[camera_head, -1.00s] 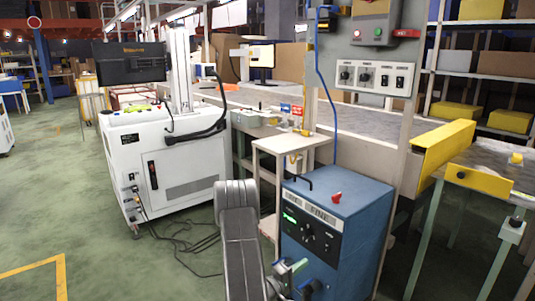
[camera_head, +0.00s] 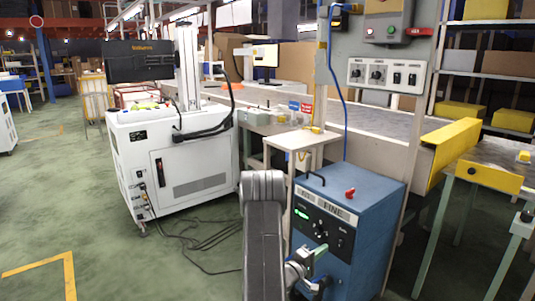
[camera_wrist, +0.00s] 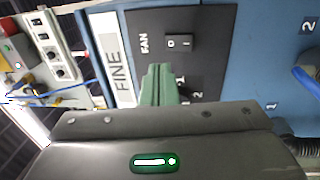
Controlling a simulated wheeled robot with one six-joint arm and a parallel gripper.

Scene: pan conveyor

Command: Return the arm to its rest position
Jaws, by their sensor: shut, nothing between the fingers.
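My arm (camera_head: 264,225) reaches up from the bottom of the head view, in front of the blue cabinet. My gripper (camera_head: 321,251) is low beside the cabinet's front, partly hidden by my arm. In the wrist view, the green fingers of my gripper (camera_wrist: 160,84) are together with nothing between them. They appear in front of the black control panel (camera_wrist: 205,50) marked FINE and FAN. I cannot tell from the pictures whether they touch the panel.
The blue cabinet (camera_head: 372,195) has a red knob and handle on top. A small table (camera_head: 303,139) stands behind it. A white machine (camera_head: 180,165) stands left, with cables (camera_head: 195,238) on the floor. A yellow-edged conveyor (camera_head: 455,145) runs right. Green floor (camera_head: 75,200) is open at left.

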